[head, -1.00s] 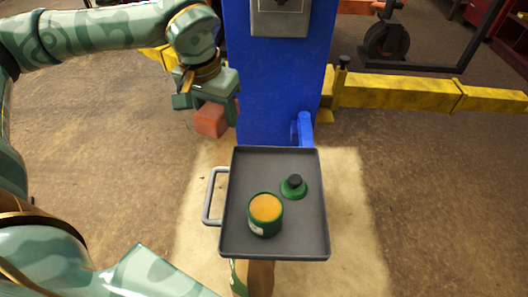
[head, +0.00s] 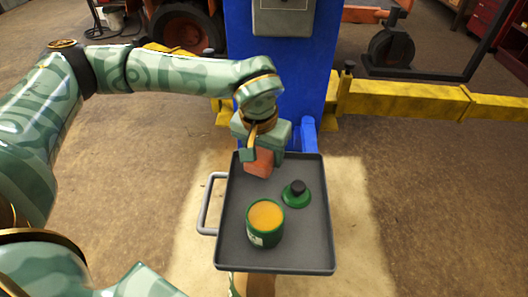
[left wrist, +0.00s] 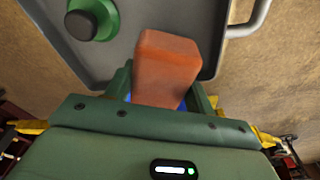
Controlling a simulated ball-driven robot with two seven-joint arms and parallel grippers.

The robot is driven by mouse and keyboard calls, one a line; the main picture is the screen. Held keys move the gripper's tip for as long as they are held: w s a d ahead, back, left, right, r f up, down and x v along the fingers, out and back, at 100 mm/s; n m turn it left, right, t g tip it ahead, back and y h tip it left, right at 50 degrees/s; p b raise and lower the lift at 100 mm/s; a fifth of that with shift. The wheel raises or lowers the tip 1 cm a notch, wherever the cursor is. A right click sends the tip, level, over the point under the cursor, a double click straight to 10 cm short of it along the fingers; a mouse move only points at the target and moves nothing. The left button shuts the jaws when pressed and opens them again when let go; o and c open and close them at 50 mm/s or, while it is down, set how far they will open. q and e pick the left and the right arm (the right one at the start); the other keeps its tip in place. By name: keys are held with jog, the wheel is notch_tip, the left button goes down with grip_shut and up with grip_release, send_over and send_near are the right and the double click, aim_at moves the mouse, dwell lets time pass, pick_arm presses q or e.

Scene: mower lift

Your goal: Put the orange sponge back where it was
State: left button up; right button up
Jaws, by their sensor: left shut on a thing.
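The orange sponge (head: 259,163) is a reddish-orange block held between the fingers of my left gripper (head: 262,150). It hangs over the far left part of the grey tray (head: 290,258). In the left wrist view the sponge (left wrist: 167,65) sticks out from the shut fingers, with the tray (left wrist: 120,58) behind it. I cannot tell whether the sponge touches the tray. My right gripper is not in view.
On the tray stand an open green tin (head: 265,224) with orange-yellow contents and a green lid (head: 295,194) with a black knob. A grey handle (head: 208,204) is at the tray's left side. A blue post (head: 300,90) rises behind it, beside a yellow beam (head: 400,98).

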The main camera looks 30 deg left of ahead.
aim_at(260, 156)
pick_arm(q)
jog(key=shift+r, duration=0.1)
jog(key=shift+f, duration=0.6)
jog(key=o, duration=1)
jog(key=shift+c, duration=0.2)
notch_tip(260, 156, up, 13)
jog(key=s+p, duration=0.2)
jog(key=p, duration=0.1)
jog(key=shift+d, duration=0.1)
